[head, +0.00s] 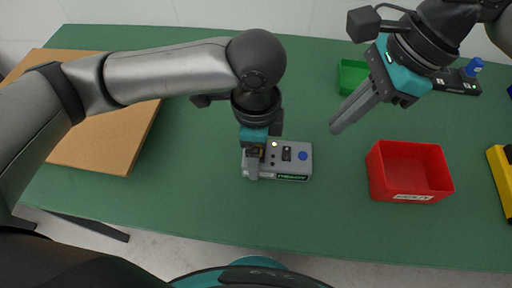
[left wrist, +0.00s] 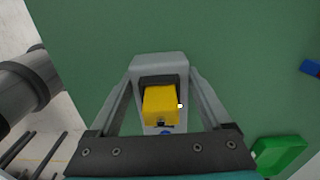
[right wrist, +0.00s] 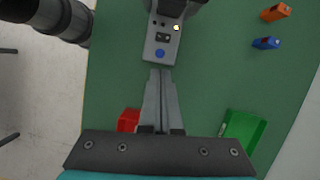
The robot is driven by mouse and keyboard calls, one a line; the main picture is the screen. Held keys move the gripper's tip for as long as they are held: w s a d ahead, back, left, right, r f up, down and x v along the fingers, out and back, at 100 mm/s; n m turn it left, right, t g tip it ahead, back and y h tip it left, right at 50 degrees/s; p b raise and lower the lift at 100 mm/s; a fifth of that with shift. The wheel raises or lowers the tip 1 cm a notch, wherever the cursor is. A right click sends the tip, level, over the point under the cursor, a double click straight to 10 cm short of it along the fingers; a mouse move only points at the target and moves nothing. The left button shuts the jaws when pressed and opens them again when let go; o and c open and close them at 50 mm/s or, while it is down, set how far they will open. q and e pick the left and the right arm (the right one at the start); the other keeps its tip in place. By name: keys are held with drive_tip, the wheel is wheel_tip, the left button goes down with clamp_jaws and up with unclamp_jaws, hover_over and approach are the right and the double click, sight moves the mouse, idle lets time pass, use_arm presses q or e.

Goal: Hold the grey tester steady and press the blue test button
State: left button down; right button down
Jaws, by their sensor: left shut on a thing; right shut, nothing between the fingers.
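The grey tester (head: 292,171) lies on the green table, with a blue test button (head: 303,156) near its right end and a lit yellowish lamp on top. My left gripper (head: 254,165) is shut on the tester's left end. In the left wrist view its fingers flank the tester (left wrist: 160,62), and a yellow block (left wrist: 160,104) sits in the tester between them. My right gripper (head: 336,128) is shut and empty, above the table to the right of the tester and apart from it. In the right wrist view the blue button (right wrist: 159,53) shows just beyond its fingertips (right wrist: 160,72).
A red bin (head: 408,172) stands right of the tester. A green bin (head: 352,76) is behind my right gripper. A brown board (head: 100,130) lies at the left. A yellow object (head: 500,182) is at the right edge. An orange block (right wrist: 275,12) and blue block (right wrist: 266,43) lie apart.

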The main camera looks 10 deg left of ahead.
drive_tip(key=m+y, duration=0.5)
drive_tip(key=m, duration=0.4)
approach(289, 157)
drive_tip(key=shift+w+x, duration=0.2)
drive_tip(key=shift+x, duration=2.1)
drive_tip(key=shift+f, duration=0.1)
idle(0.4)
drive_tip(key=shift+f, duration=0.35)
